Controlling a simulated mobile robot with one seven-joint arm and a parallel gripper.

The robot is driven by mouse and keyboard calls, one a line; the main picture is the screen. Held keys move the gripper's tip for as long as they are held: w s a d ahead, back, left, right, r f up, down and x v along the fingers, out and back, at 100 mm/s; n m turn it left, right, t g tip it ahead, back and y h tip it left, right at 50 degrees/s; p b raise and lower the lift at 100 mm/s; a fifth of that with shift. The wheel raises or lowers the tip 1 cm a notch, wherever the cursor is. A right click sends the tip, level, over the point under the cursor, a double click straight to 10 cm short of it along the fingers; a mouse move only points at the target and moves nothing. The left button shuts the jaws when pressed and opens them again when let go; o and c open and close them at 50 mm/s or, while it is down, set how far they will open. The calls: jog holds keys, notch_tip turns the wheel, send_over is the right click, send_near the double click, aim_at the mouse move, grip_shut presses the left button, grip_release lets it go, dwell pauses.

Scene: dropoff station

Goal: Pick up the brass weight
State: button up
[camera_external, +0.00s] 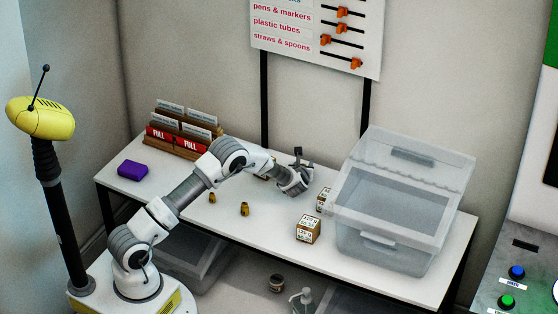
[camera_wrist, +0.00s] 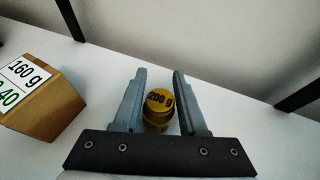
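A brass weight (camera_wrist: 158,103) marked "200 g" stands between the two fingers of my gripper (camera_wrist: 160,72) in the wrist view. The fingers are open, with a narrow gap showing on each side of it. In the external view my gripper (camera_external: 299,156) is over the back middle of the table, and I cannot make out this weight there. Two other small brass weights, one on the left (camera_external: 212,198) and one on the right (camera_external: 244,209), stand on the table in front of my arm.
A cardboard box (camera_wrist: 42,100) marked "160 g" is left of my gripper in the wrist view. In the external view, boxes (camera_external: 308,230) (camera_external: 322,198) stand beside a clear lidded bin (camera_external: 385,240). A purple block (camera_external: 132,170) and card files (camera_external: 180,135) are at left.

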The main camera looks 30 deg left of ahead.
grip_shut()
